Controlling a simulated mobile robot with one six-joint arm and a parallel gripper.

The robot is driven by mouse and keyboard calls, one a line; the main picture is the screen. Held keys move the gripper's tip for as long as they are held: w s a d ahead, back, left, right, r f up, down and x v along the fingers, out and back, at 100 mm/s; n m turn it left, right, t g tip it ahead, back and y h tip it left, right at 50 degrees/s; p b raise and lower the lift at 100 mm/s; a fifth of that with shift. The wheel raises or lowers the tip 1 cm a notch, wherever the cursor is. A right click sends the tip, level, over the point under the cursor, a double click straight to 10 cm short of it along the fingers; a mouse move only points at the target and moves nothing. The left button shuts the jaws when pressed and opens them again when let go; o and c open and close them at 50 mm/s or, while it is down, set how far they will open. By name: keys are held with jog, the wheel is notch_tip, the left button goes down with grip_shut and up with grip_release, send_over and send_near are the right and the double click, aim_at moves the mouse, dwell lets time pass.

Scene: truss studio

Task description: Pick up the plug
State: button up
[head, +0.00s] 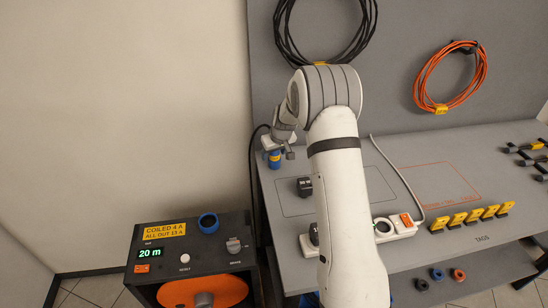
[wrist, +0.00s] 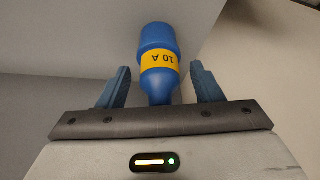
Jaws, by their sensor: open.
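The plug is blue with a yellow band marked "10 A". In the wrist view the plug (wrist: 158,40) lies between the two blue fingers of my gripper (wrist: 160,72). The fingers are spread, with a visible gap at each side of the plug's narrow end. In the head view my gripper (head: 288,151) is at the left end of the grey bench. A small blue part with yellow, apparently the plug (head: 275,160), shows just beside it. My arm and wrist hide part of that area.
A dark block (head: 304,186) sits inside a marked outline on the bench (head: 410,165). A white socket strip (head: 398,228) and several yellow tags (head: 472,218) are further right. A cable reel box (head: 190,235) stands at lower left. Coiled cables hang on the back panel.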

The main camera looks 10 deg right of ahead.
jog(key=shift+c, duration=0.6)
jog(key=c, duration=0.9)
